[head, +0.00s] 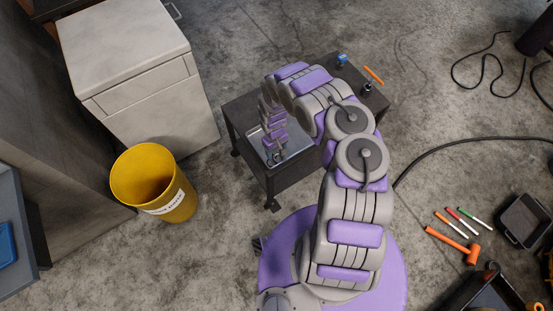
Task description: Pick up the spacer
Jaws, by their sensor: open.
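My arm reaches over a dark cart (238,112), and its end hangs down over a grey metal tray (298,147) on the cart's near left part. My gripper (275,161) is small in the head view, low over or inside the tray, and open. A few small dark parts seem to lie around its tips, too small to tell apart. I cannot make out which of them is the spacer, or whether the gripper touches anything.
A blue item (342,59), a small dark cylinder (367,89) and an orange bar (374,75) lie on the cart's far right. A yellow bin (150,180) and a pale cabinet (130,70) stand left. An orange hammer (455,243) and several markers lie on the floor at right.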

